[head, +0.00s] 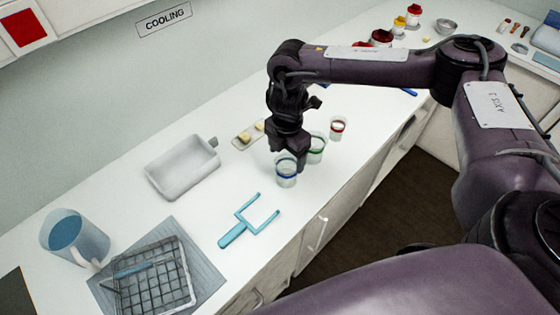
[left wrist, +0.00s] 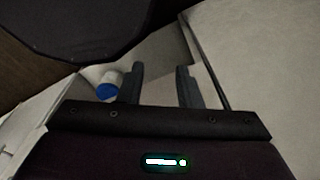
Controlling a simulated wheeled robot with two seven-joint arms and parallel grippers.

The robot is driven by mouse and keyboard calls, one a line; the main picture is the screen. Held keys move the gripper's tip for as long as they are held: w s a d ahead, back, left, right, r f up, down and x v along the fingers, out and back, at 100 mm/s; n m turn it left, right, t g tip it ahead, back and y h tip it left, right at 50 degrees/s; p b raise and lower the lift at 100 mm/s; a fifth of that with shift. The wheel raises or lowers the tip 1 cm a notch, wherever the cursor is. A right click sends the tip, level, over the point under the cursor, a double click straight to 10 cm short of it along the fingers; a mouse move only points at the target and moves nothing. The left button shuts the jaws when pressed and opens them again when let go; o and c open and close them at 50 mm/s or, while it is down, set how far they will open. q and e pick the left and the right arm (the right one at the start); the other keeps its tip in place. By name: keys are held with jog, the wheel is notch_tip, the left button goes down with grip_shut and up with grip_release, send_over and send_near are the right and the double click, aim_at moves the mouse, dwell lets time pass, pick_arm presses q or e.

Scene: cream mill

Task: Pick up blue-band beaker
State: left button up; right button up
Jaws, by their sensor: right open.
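The blue-band beaker (head: 286,178) is a clear cup with a dark blue band, upright on the white counter near its front edge. My right gripper (head: 291,158) is open and points down right at the beaker's top, covering part of its rim; I cannot tell whether its fingers touch it. A green-band beaker (head: 317,152) and a red-band beaker (head: 338,128) stand behind it to the right. My left gripper (left wrist: 160,85) shows only in the left wrist view, its fingers apart with nothing between them.
A grey-white tray (head: 182,180), a blue two-pronged tool (head: 240,229), a wire rack (head: 185,286) on a mat and a blue jug (head: 98,238) occupy the counter to the left. A small board (head: 243,145) with pale pieces lies behind the beaker. Jars (head: 399,24) stand far back.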

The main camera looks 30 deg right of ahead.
aim_at(287, 171)
jog(key=shift+f, duration=0.2)
jog(key=shift+s+f, duration=0.15)
jog(key=shift+f, duration=0.15)
jog(key=f, duration=0.1)
jog(key=f+p, duration=0.1)
jog(key=shift+s+f+p, duration=0.3)
jog(key=shift+f, duration=0.05)
jog(key=f, duration=0.2)
jog(key=shift+w+f+p, duration=0.2)
jog(key=shift+f+p, duration=0.15)
jog(key=shift+f, duration=0.55)
jog(key=c, duration=0.7)
pick_arm(q)
jog(key=shift+s+r, duration=0.2)
jog(key=shift+r, duration=0.4)
jog(key=shift+s+r, duration=0.2)
jog(key=shift+r, duration=0.4)
pick_arm(e)
jog(key=shift+c, duration=0.4)
pick_arm(q)
jog(key=shift+s, duration=0.1)
